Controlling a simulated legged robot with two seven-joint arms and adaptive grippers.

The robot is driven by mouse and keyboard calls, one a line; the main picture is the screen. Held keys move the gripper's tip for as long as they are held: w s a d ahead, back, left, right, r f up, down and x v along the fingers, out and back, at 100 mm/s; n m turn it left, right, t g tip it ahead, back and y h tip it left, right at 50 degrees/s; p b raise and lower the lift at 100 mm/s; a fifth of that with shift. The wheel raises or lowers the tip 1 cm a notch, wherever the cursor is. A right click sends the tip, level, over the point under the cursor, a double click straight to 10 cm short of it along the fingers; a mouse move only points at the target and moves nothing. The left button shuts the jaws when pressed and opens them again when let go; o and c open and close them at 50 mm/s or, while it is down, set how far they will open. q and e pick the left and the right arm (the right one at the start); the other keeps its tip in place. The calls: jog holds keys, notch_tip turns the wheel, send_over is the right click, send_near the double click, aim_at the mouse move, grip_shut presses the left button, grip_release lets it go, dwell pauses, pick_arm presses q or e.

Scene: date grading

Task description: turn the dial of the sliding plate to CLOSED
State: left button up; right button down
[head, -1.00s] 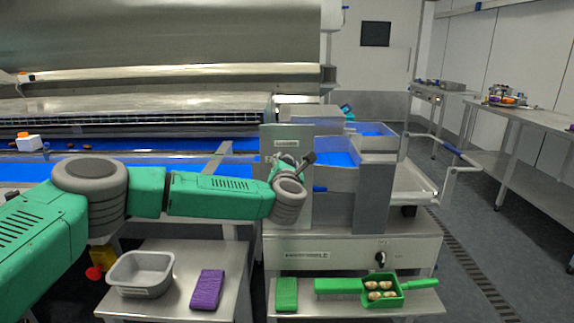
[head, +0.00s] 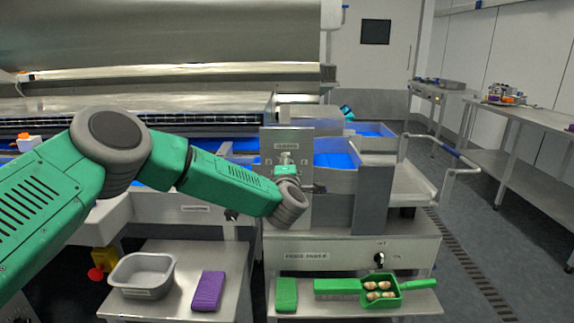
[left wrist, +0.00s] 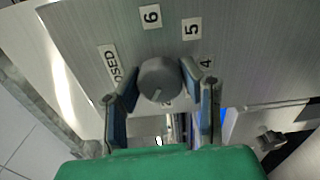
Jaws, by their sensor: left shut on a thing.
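The sliding plate (head: 268,143) is an upright grey metal sheet at the centre of the head view. Its dial (left wrist: 155,76) is a round grey knob in the left wrist view. My left gripper (left wrist: 161,82) has its two fingers on opposite sides of the dial and is shut on it. Labels CLOSED (left wrist: 114,67), 6 (left wrist: 151,16), 5 (left wrist: 192,29) and 4 (left wrist: 207,62) stand around the dial. Another label below the dial is partly hidden. A pale pointer mark on the dial faces its lower edge, away from CLOSED. My right gripper is not in view.
A grey tub (head: 113,272) and a purple pad (head: 208,291) lie on the lower left shelf. A green pad (head: 286,294) and a green scoop (head: 402,303) with several dates lie on the lower right shelf. Blue-lined channels (head: 335,161) lie beside the plate.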

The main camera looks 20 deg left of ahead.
pick_arm(q)
jog(key=m, duration=0.2)
jog(key=m+p, duration=0.1)
jog(key=m, duration=0.2)
jog(key=shift+s+d+f+m, duration=0.15)
jog(key=shift+f+m, duration=0.25)
jog(key=m+p, duration=0.1)
jog(key=m, duration=0.4)
jog(key=shift+f+m+p, duration=0.15)
jog(key=shift+m+p, duration=0.15)
jog(key=o, duration=1.2)
jog(key=shift+c, duration=0.2)
jog(key=shift+r, duration=0.2)
jog(key=v, duration=1.1)
jog(key=shift+s, duration=0.35)
